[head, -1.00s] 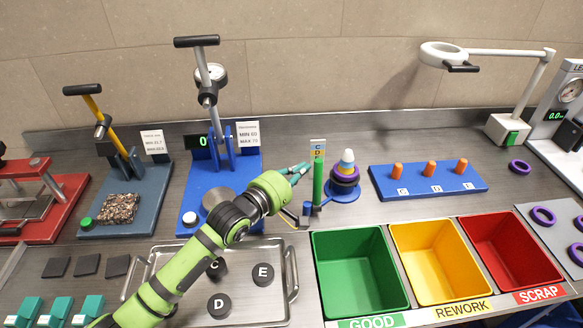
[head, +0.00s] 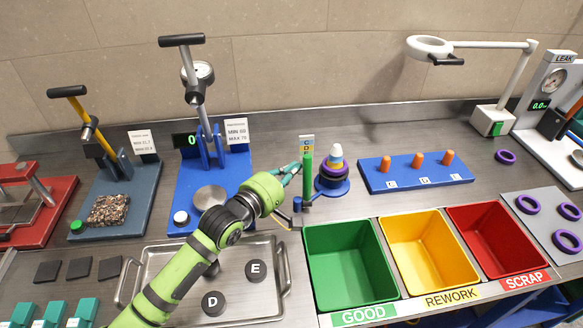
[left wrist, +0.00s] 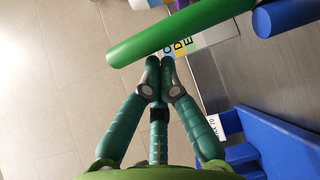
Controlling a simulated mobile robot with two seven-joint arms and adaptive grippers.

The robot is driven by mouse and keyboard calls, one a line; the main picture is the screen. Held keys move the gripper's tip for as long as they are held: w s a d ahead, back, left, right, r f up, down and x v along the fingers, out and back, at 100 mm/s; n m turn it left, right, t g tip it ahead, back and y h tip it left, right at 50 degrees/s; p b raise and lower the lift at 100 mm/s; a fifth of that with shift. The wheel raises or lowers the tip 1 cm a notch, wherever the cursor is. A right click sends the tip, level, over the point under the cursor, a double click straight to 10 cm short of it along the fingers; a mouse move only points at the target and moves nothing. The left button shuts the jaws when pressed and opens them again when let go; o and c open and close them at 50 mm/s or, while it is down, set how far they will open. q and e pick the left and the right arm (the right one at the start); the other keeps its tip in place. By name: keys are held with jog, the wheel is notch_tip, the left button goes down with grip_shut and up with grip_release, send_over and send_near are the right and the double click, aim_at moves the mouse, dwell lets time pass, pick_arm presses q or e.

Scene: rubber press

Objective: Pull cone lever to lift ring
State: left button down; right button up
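The green cone lever (head: 308,180) stands upright beside the cone (head: 336,153), with a small lettered sign behind it. The cone has a pale tip and coloured bands above a round blue base (head: 332,190). A dark purple ring (head: 333,169) seems to sit around its lower part. My left gripper (head: 297,168) is just left of the lever's upper part. In the left wrist view its fingertips (left wrist: 159,64) are together, right at the edge of the green lever (left wrist: 180,32), not around it. I cannot tell whether they touch it. My right gripper is out of view.
Green (head: 312,262), yellow (head: 388,252) and red (head: 460,240) bins stand in front right. A blue board with orange pegs (head: 376,184) lies right of the cone. A blue press (head: 181,200) stands left of my gripper. A metal tray (head: 262,307) lies below my forearm.

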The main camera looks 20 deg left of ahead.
aim_at(307, 173)
pick_arm(q)
jog(key=shift+s+d, duration=0.1)
jog(key=shift+s, duration=0.15)
jog(key=shift+s+d+t, duration=0.1)
jog(key=shift+s+t, duration=0.1)
jog(key=shift+t, duration=0.1)
jog(key=s, duration=0.1)
jog(key=s+d+m+t, duration=0.1)
jog(key=s+m, duration=0.1)
jog(key=shift+s+d+f+h, duration=0.15)
jog(key=shift+f+h, duration=0.1)
jog(key=shift+h, duration=0.15)
jog(key=shift+s+d+f+p, duration=0.2)
jog(key=shift+s+d, duration=0.05)
jog(key=shift+s, duration=0.25)
jog(key=shift+s+d+f+p, duration=0.2)
jog(key=shift+s, duration=0.3)
jog(key=shift+r, duration=0.1)
